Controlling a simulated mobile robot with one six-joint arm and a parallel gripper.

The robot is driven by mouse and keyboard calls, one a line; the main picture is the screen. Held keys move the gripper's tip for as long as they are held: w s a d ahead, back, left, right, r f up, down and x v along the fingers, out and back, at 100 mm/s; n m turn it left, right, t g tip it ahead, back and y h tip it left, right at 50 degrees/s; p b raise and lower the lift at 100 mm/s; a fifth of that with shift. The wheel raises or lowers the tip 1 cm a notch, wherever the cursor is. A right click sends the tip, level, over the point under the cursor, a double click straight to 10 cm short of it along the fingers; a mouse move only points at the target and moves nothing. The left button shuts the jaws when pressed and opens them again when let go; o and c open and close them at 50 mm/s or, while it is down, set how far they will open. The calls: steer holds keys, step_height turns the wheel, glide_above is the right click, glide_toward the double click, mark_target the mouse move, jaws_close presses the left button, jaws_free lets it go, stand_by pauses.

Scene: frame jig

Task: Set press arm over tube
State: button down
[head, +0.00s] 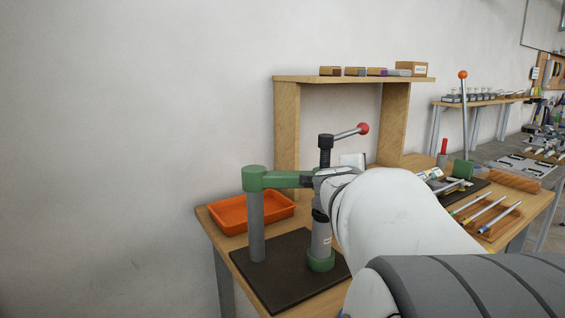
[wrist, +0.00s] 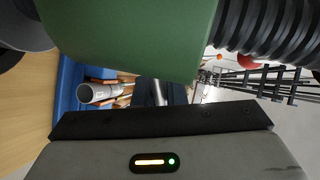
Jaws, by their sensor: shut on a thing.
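The press stands on a dark base plate (head: 283,279) in the head view. Its grey post (head: 257,228) carries a green press arm (head: 285,179) that reaches right. The grey tube (head: 321,240) stands upright in a green holder, below that end in the picture; exact alignment is unclear. My gripper (head: 318,181) is shut on the press arm near its outer end, its fingers mostly hidden. In the wrist view the green press arm (wrist: 130,38) fills the top, beside the black ribbed spindle (wrist: 268,28).
An orange tray (head: 252,212) lies behind the press. A wooden shelf (head: 350,79) with small boxes stands behind. A blue bin (wrist: 68,88) shows in the wrist view.

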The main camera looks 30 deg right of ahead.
steer(key=s, duration=0.1)
steer(key=s+a+m+g+p, duration=0.1)
steer(key=s+g+h+p, duration=0.1)
steer(key=shift+s+a+f+m, duration=0.1)
steer(key=shift+s+a+m, duration=0.05)
steer(key=shift+a+m, duration=0.25)
steer(key=shift+f, duration=0.1)
steer(key=c, duration=1.5)
jaws_free()
steer(key=shift+s+a+r, duration=0.1)
steer(key=shift+r, duration=0.1)
